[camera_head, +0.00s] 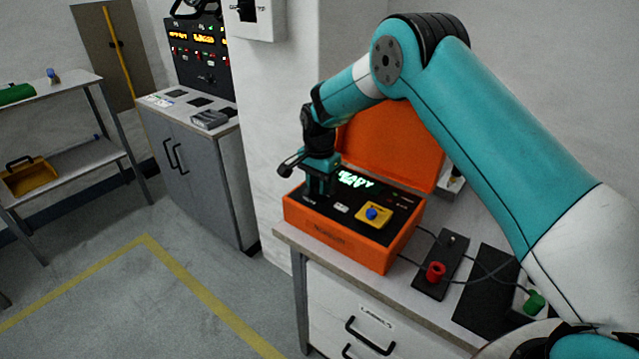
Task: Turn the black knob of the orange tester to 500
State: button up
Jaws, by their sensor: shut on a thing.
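The orange tester (345,245) stands with its lid raised on the bench at the middle right. Its dark panel carries a lit display (355,180) that seems to read "READY", with a second line partly covered. A blue button (372,213) sits on a yellow plate on the panel. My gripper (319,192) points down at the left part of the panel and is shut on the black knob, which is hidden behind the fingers. The knob's setting and scale cannot be read from here.
A red knob (435,271) on a black plate and a green plug (534,302) lie right of the tester, with dark cables. A grey cabinet (205,170) with a control panel stands at the back. A shelf (75,165) is at left. The floor with yellow tape (190,283) is clear.

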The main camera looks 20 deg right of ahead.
jog(key=o, duration=0.9)
jog(key=shift+o, duration=0.2)
jog(key=shift+r, duration=0.1)
notch_tip(320, 180, up, 17)
jog(key=b, duration=0.1)
jog(key=shift+r+b, duration=0.15)
jog(key=shift+b, duration=0.15)
